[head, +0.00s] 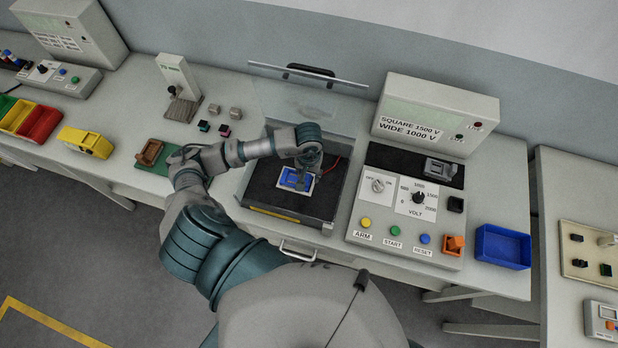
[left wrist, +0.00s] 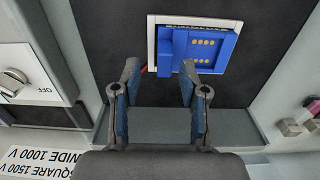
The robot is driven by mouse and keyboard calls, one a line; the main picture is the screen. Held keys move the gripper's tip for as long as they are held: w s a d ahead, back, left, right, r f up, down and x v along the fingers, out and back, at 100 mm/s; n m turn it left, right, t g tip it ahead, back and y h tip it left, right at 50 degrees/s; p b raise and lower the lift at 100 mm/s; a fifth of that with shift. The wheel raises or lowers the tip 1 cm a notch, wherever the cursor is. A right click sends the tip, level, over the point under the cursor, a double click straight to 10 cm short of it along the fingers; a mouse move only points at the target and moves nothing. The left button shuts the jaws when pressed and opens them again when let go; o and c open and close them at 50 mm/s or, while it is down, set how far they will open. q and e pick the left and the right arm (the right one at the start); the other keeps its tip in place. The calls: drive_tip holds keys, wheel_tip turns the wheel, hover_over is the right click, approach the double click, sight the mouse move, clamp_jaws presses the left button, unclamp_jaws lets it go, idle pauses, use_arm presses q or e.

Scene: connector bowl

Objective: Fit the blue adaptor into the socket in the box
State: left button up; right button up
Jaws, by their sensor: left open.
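The blue adaptor (head: 294,181) lies in the white-framed socket (left wrist: 152,45) on the dark floor of the open box (head: 262,185). In the left wrist view the adaptor (left wrist: 212,50) shows several gold contacts and a raised block at its left; the white frame shows around it. I cannot tell whether it is fully seated. My left gripper (head: 306,176) is over the box, close to the adaptor. In the left wrist view its fingers (left wrist: 160,70) are apart with nothing between them, tips near the adaptor's lower left edge. My right gripper is not in view.
The box has raised side walls and a clear lid (head: 308,78) standing at the back. A red wire (head: 333,165) runs beside the socket. A tester (head: 405,225) with dials and buttons stands right, beside a blue bin (head: 502,246). Small connectors (head: 223,131) lie left of the box.

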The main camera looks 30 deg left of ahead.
use_arm(q)
wheel_tip(320, 180, up, 9)
drive_tip(key=b, duration=0.1)
drive_tip(key=shift+a+f, duration=0.2)
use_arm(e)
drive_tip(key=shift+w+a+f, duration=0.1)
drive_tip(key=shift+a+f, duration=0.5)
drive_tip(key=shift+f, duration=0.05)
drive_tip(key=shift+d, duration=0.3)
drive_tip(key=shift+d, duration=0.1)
